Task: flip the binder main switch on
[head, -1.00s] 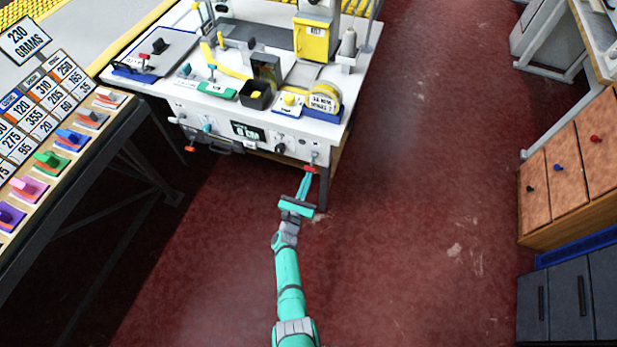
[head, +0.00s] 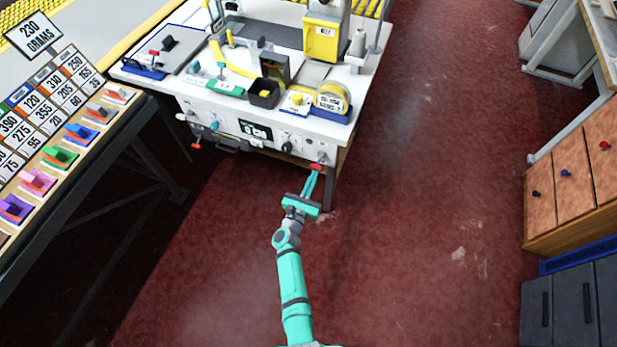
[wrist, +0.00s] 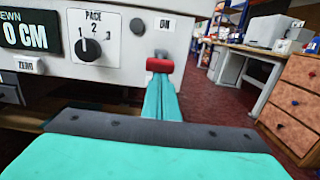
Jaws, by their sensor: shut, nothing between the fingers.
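The binder's main switch is a lever with a red handle (head: 316,167) at the right end of the white front panel, under an "ON" label (wrist: 165,24). Its red handle (wrist: 160,65) hangs low on a short grey stem in the wrist view. My gripper (head: 312,179) is shut and empty, with its teal fingers pointing at the handle from below and in front. In the wrist view the fingertips (wrist: 160,82) end right at the handle's underside. They look touching or nearly so; I cannot tell which.
A black PACE dial (wrist: 90,48) and a dark display (head: 256,130) sit left of the switch on the panel. The sample rack (head: 75,135) stands at the left. Drawers (head: 575,185) stand at the right. The red floor between is clear.

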